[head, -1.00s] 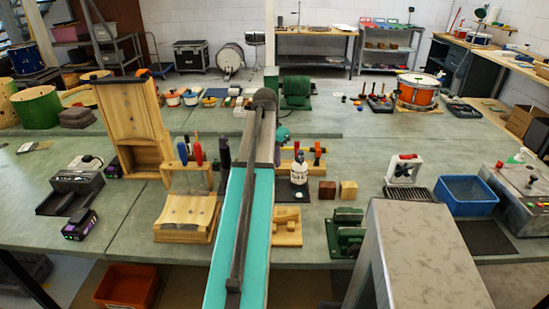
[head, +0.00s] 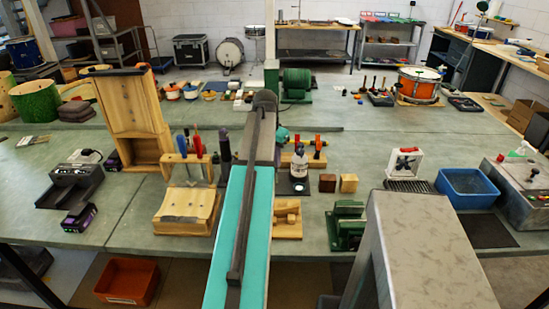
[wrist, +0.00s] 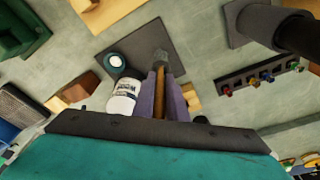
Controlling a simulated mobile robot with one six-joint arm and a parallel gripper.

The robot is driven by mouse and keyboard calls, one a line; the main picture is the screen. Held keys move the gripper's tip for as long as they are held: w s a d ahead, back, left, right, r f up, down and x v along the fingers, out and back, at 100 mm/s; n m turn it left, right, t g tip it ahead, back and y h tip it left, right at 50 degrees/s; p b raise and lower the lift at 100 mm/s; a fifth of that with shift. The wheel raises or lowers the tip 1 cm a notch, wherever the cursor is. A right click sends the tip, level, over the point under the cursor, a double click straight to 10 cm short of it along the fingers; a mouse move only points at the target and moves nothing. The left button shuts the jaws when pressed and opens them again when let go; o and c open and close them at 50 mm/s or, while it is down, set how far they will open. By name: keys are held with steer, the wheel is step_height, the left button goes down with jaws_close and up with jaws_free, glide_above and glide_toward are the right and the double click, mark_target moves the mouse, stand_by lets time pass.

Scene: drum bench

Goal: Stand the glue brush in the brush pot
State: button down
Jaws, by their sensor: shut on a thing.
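In the wrist view my gripper (wrist: 162,95) is shut on the glue brush (wrist: 160,78). Its brown handle lies between the jaws and its grey bristle end points away from me, over the dark mat (wrist: 148,38). A small dark round pot with a pale centre, apparently the brush pot (wrist: 115,62), is left of the bristles and apart from them. A white labelled bottle (wrist: 122,97) stands close beside it. In the head view the bottle (head: 299,165) and pot (head: 299,188) are right of my arm, which hides the gripper and brush.
Wooden blocks (head: 348,183) and a green vise (head: 346,225) stand right of the mat. A wooden tool rack (head: 190,170) is left of my arm. A tall dark cylinder (wrist: 295,32) and a rack with coloured knobs (wrist: 248,80) are right in the wrist view.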

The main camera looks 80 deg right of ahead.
steer(key=shift+f, duration=0.2)
steer(key=c, duration=1.7)
jaws_free()
steer(key=shift+r, duration=0.15)
steer(key=shift+w+a+r+b, duration=0.2)
steer(key=shift+a+r+b, duration=0.15)
steer(key=shift+r, duration=1.85)
steer(key=shift+w+a+r+b, duration=0.2)
steer(key=shift+a+r+b, duration=0.2)
steer(key=shift+r, duration=1.85)
steer(key=shift+w+a+r+b, duration=0.2)
steer(key=shift+a+r+b, duration=0.15)
steer(key=shift+r, duration=1.85)
